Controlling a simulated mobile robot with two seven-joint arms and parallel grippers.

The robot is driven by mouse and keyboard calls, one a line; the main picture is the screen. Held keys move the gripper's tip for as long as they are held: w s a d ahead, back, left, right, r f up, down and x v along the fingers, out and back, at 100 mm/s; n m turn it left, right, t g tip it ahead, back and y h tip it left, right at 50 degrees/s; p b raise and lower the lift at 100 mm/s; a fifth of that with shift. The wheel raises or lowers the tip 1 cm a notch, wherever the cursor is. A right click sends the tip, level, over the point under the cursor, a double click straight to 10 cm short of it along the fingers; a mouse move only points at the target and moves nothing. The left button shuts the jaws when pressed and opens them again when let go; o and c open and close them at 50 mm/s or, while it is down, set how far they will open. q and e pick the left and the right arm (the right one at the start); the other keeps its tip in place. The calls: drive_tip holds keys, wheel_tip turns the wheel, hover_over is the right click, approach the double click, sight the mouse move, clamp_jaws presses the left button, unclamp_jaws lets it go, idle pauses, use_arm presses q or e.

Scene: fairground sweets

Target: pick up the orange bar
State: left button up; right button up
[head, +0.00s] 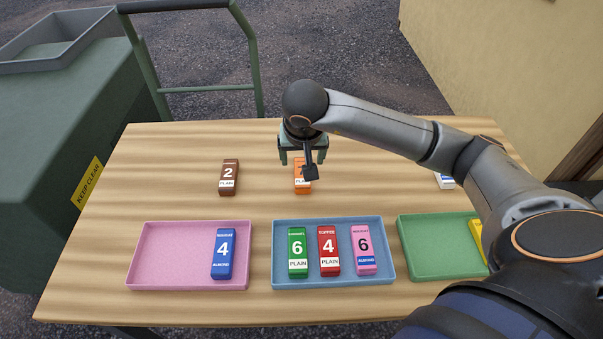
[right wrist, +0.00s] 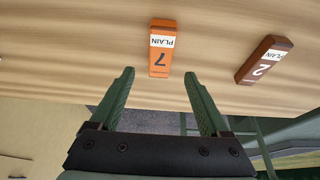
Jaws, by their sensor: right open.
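The orange bar (head: 303,186) lies on the wooden table, partly hidden behind my right gripper in the head view. In the right wrist view the orange bar (right wrist: 161,50) shows whole, with a 7 and a white PLAIN label. My right gripper (head: 303,161) is open and empty above the far part of the table. In the right wrist view its two green fingers (right wrist: 158,75) are spread, with the bar beyond the tips and between their lines. The bar is not touched by the fingers in that view. My left gripper is not in view.
A brown bar (head: 229,174) lies left of the orange one. Along the front are a pink tray (head: 160,278) with a blue bar, a blue tray (head: 335,282) with several bars, and a green tray (head: 425,252) with a yellow bar. A white-and-blue bar (head: 445,182) is partly hidden by my arm.

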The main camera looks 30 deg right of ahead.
drive_tip(key=shift+x, duration=2.8)
drive_tip(key=shift+s+f, duration=0.1)
drive_tip(key=shift+f, duration=0.1)
drive_tip(key=shift+a, duration=0.1)
drive_tip(key=shift+c, duration=0.3)
clamp_jaws()
